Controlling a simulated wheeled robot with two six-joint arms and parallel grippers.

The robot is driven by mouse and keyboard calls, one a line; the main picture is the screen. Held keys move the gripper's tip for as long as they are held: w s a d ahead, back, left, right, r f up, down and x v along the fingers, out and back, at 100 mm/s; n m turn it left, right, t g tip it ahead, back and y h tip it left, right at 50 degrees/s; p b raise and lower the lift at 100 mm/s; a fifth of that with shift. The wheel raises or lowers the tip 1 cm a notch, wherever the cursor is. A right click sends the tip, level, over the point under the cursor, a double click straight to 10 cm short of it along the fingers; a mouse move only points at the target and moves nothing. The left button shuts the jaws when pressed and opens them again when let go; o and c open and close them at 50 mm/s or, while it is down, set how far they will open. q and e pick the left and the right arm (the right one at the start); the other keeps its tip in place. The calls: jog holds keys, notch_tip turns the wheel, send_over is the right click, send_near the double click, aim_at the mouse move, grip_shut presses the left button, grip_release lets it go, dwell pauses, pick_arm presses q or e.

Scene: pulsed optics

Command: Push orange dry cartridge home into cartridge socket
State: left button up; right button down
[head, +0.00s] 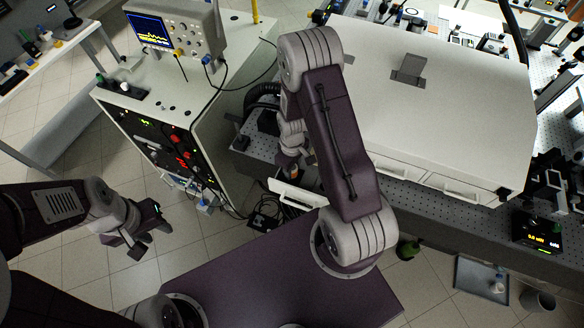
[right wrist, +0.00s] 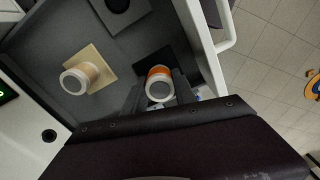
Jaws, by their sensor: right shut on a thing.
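The orange dry cartridge (right wrist: 160,71) is a white cylinder with an orange band. In the right wrist view it stands over a dark square (right wrist: 152,57) in a grey drawer, which looks like the cartridge socket. Cartridge and fingers hide most of that square, so I cannot tell how deep the cartridge sits. My right gripper (right wrist: 159,90) is shut on the cartridge, one finger on each side. In the head view my right arm largely covers this spot; a small orange patch (head: 293,170) shows beside it. My left gripper (head: 143,231) is open and empty over the floor.
A second white cartridge with a tan band (right wrist: 80,77) stands on a beige square (right wrist: 101,63) in the drawer. Another dark square (right wrist: 122,10) lies near it. The drawer's white wall and handle (right wrist: 229,25) are close on the right. An instrument cabinet (head: 150,140) stands left of my right arm.

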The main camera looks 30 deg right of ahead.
jog(key=shift+f+b, duration=0.4)
jog(key=shift+f, duration=0.2)
jog(key=c, duration=0.9)
grip_release()
jog(key=shift+r, duration=0.1)
jog(key=shift+r, duration=0.3)
notch_tip(320, 180, up, 8)
jog(key=shift+s+r+b, duration=0.1)
jog(key=shift+r+b, duration=0.05)
jog(key=shift+b, duration=0.7)
notch_tip(320, 180, up, 4)
jog(key=p, duration=0.3)
jog(key=shift+p, duration=0.4)
